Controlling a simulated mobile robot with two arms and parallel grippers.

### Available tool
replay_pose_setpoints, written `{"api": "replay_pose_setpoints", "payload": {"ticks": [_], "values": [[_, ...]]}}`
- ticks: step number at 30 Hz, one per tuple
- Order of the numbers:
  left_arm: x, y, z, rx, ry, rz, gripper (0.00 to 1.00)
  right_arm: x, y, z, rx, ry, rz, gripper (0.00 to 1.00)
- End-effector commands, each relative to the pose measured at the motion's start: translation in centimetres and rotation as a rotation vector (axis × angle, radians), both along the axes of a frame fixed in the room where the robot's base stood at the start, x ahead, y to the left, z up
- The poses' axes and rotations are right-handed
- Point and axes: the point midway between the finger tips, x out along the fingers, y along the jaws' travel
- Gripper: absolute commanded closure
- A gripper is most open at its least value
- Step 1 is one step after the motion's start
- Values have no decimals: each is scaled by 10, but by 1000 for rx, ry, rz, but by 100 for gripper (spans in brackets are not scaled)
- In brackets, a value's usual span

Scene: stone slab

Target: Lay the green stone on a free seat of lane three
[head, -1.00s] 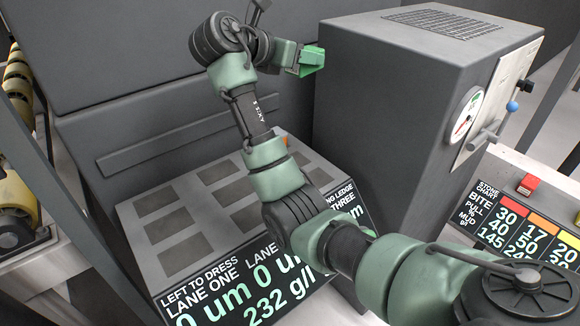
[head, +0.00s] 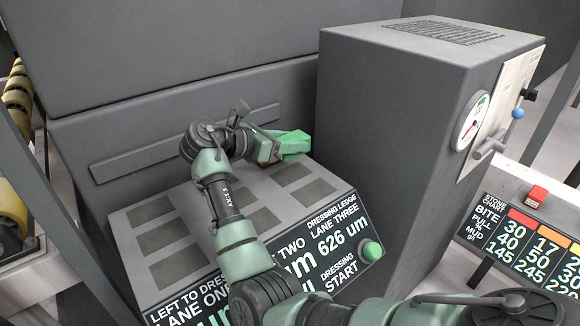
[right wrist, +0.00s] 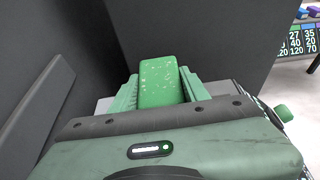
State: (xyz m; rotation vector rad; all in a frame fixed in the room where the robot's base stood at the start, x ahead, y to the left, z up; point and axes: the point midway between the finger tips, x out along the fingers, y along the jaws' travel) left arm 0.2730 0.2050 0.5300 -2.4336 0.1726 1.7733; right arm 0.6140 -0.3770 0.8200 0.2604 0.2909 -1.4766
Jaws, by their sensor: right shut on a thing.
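My right gripper (head: 290,146) is shut on the green stone (right wrist: 161,82), a speckled green block held between its two fingers. In the head view they hang over the back right of the dressing ledge, near the dark cabinet. Lane three is the right column of the grey ledge (head: 204,200). Its middle seat (head: 290,173) and another seat (head: 312,190) look like bare dark recesses. A small orange patch (head: 267,152) shows beside the gripper, mostly hidden, so I cannot tell what it is. My left gripper is not in view.
The dark cabinet (head: 400,130) with a gauge (head: 472,121) and lever stands close on the right of the ledge. A grey wall rises behind. A green start button (head: 372,250) sits on the ledge's front panel. A stone chart (head: 525,240) stands far right.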

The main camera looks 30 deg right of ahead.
Motion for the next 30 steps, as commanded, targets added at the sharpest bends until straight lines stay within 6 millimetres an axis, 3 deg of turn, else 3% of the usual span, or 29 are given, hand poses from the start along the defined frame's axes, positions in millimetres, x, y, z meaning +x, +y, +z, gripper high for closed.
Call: {"api": "replay_pose_setpoints", "payload": {"ticks": [5, 10, 14, 27, 28, 30], "values": [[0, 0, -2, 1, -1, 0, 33, 0, 0, -12, -1, 1, 0, 100], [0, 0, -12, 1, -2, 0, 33, 0, 0, -41, 0, 3, 0, 100], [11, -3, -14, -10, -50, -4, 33, 0, 0, -59, -1, 1, 1, 100], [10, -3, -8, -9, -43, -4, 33, 0, 0, -62, -2, 0, 0, 100], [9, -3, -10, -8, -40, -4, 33, 0, 0, -63, 0, 1, 0, 49], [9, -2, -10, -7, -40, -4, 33, 0, 0, -63, 0, 0, 0, 33]]}}
